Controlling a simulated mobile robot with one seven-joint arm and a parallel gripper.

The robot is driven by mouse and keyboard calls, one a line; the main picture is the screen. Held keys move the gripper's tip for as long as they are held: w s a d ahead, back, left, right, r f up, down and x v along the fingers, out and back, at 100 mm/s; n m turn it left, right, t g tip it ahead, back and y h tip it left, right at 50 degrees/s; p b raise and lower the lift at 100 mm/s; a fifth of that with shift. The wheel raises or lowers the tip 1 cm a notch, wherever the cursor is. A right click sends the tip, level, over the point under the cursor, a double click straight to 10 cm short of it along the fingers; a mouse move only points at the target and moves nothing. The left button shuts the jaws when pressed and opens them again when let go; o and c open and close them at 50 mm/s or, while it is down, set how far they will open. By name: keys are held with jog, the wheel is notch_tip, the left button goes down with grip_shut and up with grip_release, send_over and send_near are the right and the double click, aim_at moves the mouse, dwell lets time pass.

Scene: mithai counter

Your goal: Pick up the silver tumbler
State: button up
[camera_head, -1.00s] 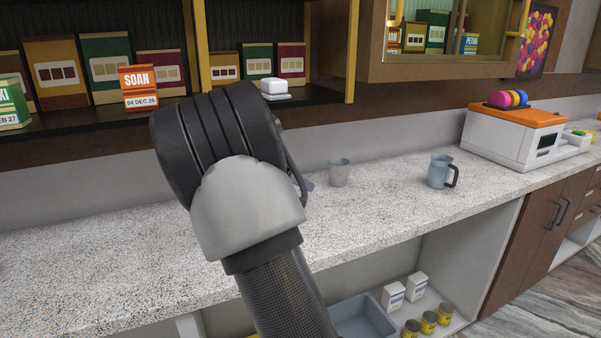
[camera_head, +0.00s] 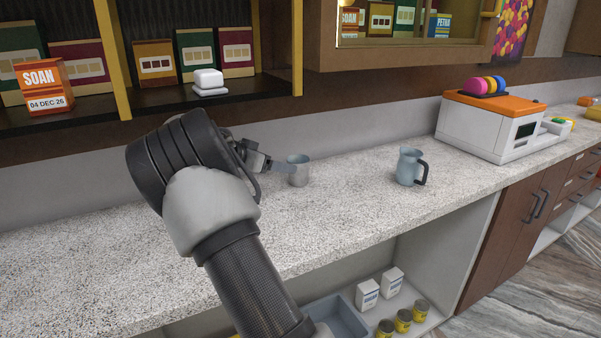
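The silver tumbler (camera_head: 299,172) stands upright on the speckled counter (camera_head: 330,215), a little left of the blue-grey jug. My gripper (camera_head: 283,167) is just left of the tumbler, pointing at it, with a finger reaching close to its side. The arm's wrist hides most of the gripper. I cannot tell whether the finger touches the tumbler or how far apart the fingers are.
A blue-grey jug (camera_head: 409,167) with a dark handle stands right of the tumbler. A white and orange machine (camera_head: 490,125) is further right. A shelf with boxes and a white stacked item (camera_head: 208,82) overhangs behind. The counter's front left is clear.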

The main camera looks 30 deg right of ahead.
aim_at(305, 170)
jog(key=x, duration=0.9)
jog(key=shift+d+f, duration=0.1)
jog(key=shift+s+x, duration=0.15)
jog(key=shift+x, duration=1.25)
jog(key=shift+s+x, duration=0.15)
jog(key=shift+x, duration=1.25)
jog(key=shift+d, duration=0.1)
jog(key=c, duration=1.1)
jog(key=shift+c, duration=0.2)
